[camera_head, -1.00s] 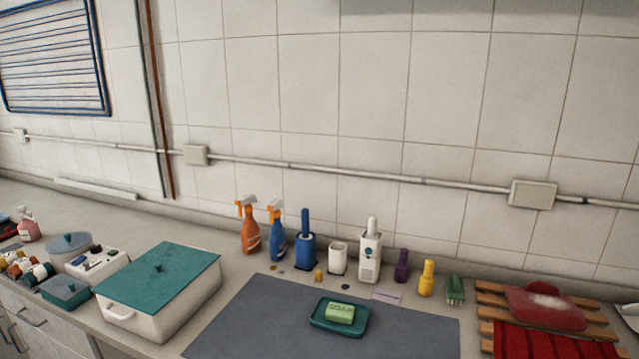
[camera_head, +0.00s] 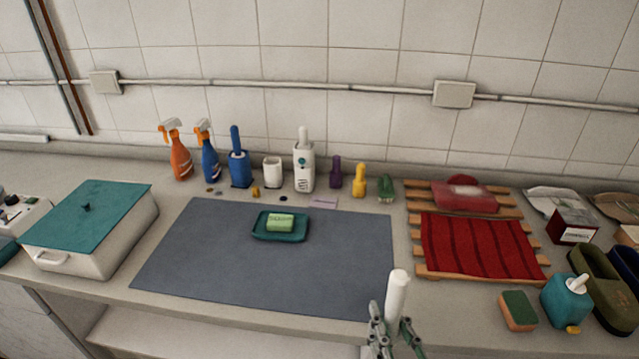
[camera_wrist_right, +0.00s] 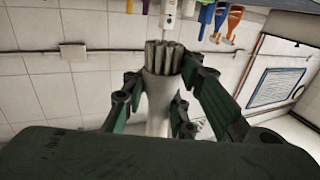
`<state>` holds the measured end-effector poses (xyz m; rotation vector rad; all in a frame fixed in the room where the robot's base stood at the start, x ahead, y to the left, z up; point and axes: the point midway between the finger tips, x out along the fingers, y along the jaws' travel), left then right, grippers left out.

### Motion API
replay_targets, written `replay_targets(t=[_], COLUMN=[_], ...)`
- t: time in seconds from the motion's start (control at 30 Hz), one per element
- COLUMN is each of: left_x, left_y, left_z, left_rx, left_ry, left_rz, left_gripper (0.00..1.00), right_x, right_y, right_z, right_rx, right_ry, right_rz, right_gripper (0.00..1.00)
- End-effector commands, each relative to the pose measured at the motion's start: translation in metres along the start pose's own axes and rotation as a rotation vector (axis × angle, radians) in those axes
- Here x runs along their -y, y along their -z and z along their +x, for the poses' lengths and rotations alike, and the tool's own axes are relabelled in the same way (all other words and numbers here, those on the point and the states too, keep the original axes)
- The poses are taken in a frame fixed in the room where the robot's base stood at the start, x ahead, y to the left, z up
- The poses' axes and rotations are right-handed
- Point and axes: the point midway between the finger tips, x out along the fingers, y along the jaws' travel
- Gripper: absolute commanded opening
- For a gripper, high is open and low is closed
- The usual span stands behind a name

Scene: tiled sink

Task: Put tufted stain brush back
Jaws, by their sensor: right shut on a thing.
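My right gripper (camera_head: 396,332) is at the front edge of the counter, shut on a white tufted stain brush (camera_head: 397,291). In the head view its white end stands up above the fingers; the lower part is hidden. In the right wrist view the brush's pale tufted end (camera_wrist_right: 164,57) shows between the fingers (camera_wrist_right: 160,88). At the back of the counter stands a white open cup-like holder (camera_head: 272,171) with nothing seen in it. Beside it are a blue holder with a blue-handled brush (camera_head: 239,162) and a white holder with a white handle (camera_head: 304,168). My left gripper is out of view.
A grey mat (camera_head: 200,255) holds a teal soap dish (camera_head: 292,235) with green soap (camera_head: 280,222). A red cloth (camera_head: 475,245) covers a rack.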

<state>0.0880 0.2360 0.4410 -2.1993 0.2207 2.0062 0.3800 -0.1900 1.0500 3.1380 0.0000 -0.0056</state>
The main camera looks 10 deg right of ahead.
Motion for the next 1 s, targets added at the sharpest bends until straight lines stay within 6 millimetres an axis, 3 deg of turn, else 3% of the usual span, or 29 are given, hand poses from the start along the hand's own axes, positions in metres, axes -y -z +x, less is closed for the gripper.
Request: replay_targets(t=[0.33, 1.0], left_x=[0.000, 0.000], left_y=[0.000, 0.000], left_z=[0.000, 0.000], left_rx=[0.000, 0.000], left_ry=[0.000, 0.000], left_rz=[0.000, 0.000], left_gripper=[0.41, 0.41], right_x=[0.013, 0.090], right_y=[0.005, 0.029], right_z=[0.007, 0.044], right_rx=[-0.003, -0.009], right_ry=[0.084, 0.586], right_rz=[-0.001, -0.010], right_gripper=[0.00, 0.00])
